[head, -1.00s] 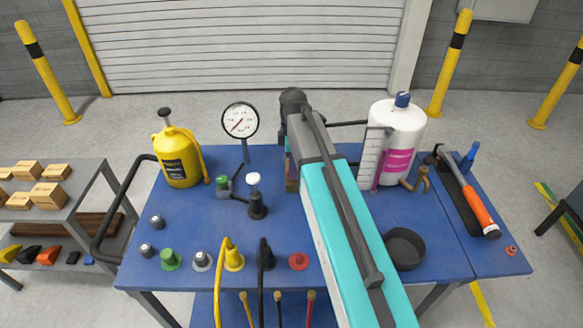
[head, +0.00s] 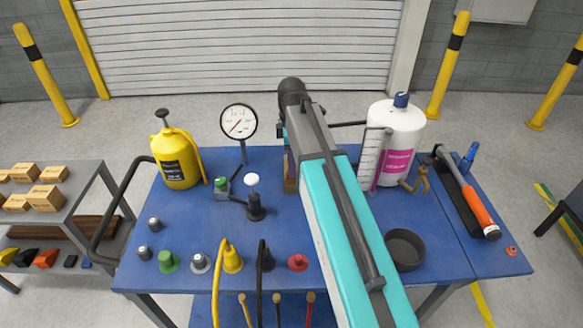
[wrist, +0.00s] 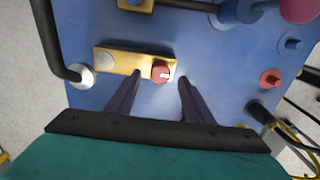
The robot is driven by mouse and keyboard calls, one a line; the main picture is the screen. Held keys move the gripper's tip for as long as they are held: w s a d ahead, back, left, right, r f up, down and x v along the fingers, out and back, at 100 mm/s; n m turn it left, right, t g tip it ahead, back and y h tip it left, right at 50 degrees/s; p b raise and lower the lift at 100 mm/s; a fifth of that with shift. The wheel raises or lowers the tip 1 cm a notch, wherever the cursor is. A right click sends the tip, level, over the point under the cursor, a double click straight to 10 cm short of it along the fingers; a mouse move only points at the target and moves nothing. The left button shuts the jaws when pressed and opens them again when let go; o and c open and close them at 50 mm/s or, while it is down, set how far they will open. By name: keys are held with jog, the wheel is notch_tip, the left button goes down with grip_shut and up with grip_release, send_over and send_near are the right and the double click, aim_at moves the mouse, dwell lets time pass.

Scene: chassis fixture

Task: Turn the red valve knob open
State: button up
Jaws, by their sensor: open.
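The red valve knob (wrist: 161,71) shows in the wrist view, round with a pale mark on its face. It sits at the right end of a brass-coloured plate (wrist: 125,62) that has a silver round piece at its other end. My gripper (wrist: 160,77) is open, with one dark finger on each side of the knob in the picture. Gaps show between the fingers and the knob; I cannot tell how far the fingertips are above it. In the head view my arm hides the gripper and the knob.
A dark bent pipe (wrist: 58,45) stands left of the plate. A separate red fitting (head: 298,262) is at the blue table's front. A pressure gauge (head: 239,120), yellow can (head: 178,160) and white bottle (head: 395,145) stand around my arm. A black bowl (head: 405,249) is to the right.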

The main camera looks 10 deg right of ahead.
notch_tip(320, 180, up, 11)
jog(key=b, duration=0.2)
dwell(0.6)
jog(key=shift+f, duration=0.15)
